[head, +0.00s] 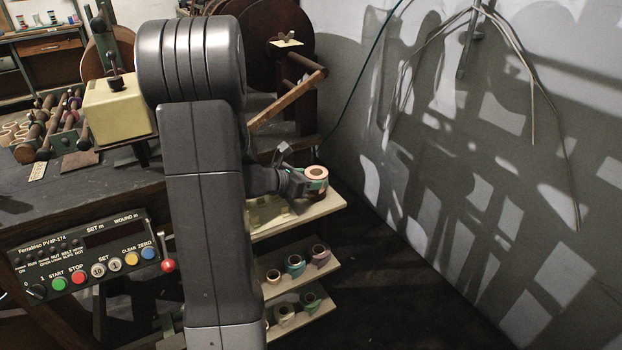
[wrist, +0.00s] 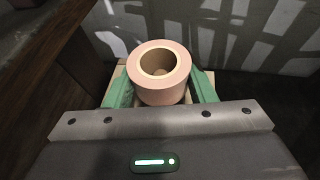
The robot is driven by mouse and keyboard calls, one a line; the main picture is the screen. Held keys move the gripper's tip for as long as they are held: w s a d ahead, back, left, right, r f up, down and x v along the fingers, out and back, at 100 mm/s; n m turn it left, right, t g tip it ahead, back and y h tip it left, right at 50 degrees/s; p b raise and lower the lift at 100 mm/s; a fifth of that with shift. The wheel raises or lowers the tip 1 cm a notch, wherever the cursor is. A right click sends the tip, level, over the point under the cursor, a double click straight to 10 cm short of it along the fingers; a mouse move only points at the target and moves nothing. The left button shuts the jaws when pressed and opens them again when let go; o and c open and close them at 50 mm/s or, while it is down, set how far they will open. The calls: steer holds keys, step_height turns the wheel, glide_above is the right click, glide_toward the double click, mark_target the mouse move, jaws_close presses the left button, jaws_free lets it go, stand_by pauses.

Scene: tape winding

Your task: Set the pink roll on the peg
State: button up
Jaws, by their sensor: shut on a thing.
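The pink roll (head: 317,174) is a short ring of tape with a pale core, upright with its hole facing up. In the wrist view the pink roll (wrist: 160,95) sits between the two green fingers of my gripper (wrist: 163,88), which press its sides. In the head view my gripper (head: 305,184) is over the right end of the top wooden shelf (head: 318,209). I cannot tell whether the roll touches the shelf. A dark upright peg-like spindle (head: 115,82) stands on a cream block (head: 118,108) at the upper left; I cannot tell whether it is the task's peg.
Several rolls stand on the lower shelves (head: 327,265). A control panel (head: 85,258) with coloured buttons and a red-knobbed lever (head: 168,265) is at lower left. Wooden spindles (head: 55,125) lie on the bench. A grey wall (head: 480,140) rises at right. My arm hides the middle.

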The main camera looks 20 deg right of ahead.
steer(key=o, duration=1.1)
steer(key=p+v, duration=0.1)
steer(key=v, duration=1.2)
steer(key=shift+s+a+r, duration=0.1)
steer(key=shift+a+r, duration=0.15)
steer(key=shift+a, duration=0.05)
